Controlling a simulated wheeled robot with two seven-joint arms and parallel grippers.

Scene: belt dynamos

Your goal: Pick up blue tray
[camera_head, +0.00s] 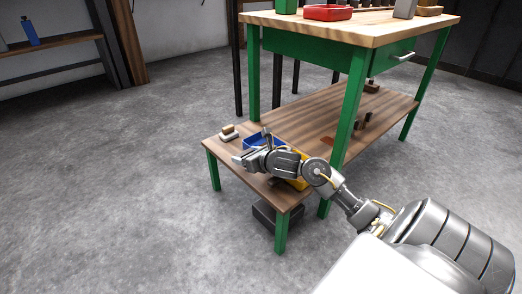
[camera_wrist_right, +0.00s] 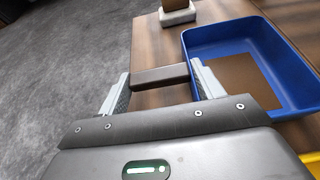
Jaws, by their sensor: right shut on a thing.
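The blue tray (camera_head: 262,141) is on the low wooden shelf, partly hidden behind my right gripper (camera_head: 252,146). In the right wrist view the blue tray (camera_wrist_right: 203,38) is at the right, with a flat brown piece (camera_wrist_right: 240,82) inside it. My right gripper (camera_wrist_right: 160,80) is shut on a dark brown block (camera_wrist_right: 160,76) that spans between its two fingers. Its right finger is close beside or against the tray's left wall; I cannot tell whether they touch. The tray is not between the fingers. My left gripper is not in view.
A yellow tray (camera_head: 300,184) lies just behind my right arm; its edge shows in the wrist view (camera_wrist_right: 312,158). A wood-topped white block (camera_head: 228,132) sits on the shelf's left end. The green-legged workbench (camera_head: 350,108) rises behind. The floor at left is clear.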

